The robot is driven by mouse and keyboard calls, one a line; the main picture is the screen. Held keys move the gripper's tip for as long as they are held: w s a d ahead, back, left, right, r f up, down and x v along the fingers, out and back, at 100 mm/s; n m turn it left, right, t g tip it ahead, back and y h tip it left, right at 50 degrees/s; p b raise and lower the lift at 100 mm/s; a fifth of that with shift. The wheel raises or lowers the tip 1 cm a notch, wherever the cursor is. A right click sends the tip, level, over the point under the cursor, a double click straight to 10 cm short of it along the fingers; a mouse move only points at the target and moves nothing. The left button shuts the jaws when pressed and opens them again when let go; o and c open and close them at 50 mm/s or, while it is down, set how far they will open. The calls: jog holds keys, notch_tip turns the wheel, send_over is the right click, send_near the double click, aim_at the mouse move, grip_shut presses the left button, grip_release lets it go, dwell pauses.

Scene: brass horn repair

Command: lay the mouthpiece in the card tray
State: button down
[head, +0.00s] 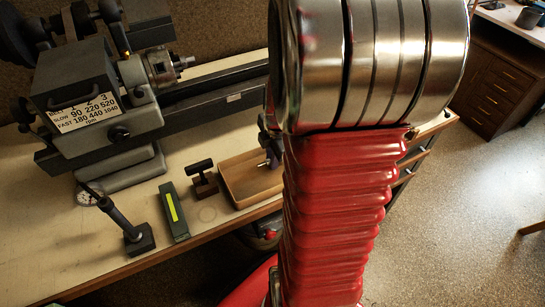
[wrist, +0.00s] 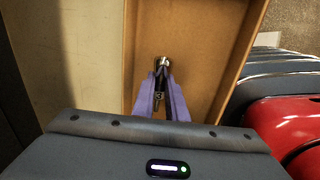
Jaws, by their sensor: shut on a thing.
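The card tray (head: 256,201) is a shallow tan box on the bench, left of my red arm, which hides its right part. In the wrist view the tray (wrist: 207,45) fills the middle, its floor bare around my gripper. My gripper (wrist: 161,82) points down into the tray area, its two purple fingers closed on the mouthpiece (wrist: 162,62). The mouthpiece is small, silvery and shiny, and shows at the fingertips; its lower part is hard to make out. In the head view my gripper (head: 268,157) is mostly hidden behind my arm. I cannot tell whether the mouthpiece touches the tray floor.
A grey lathe (head: 100,105) stands at the back left of the bench.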

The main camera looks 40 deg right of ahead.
jog(key=shift+f, duration=0.1)
jog(key=c, duration=1.7)
grip_release()
jog(key=shift+s+a, duration=0.1)
jog(key=shift+s+f, duration=0.1)
jog(key=shift+f, duration=0.05)
jog(key=shift+c, duration=0.7)
jog(key=shift+o, duration=0.8)
jog(key=shift+c, duration=0.2)
jog(key=o, duration=0.3)
jog(key=shift+r, duration=0.45)
jog(key=shift+o, duration=0.3)
jog(key=shift+w+r, duration=0.2)
jog(key=shift+r, duration=3.55)
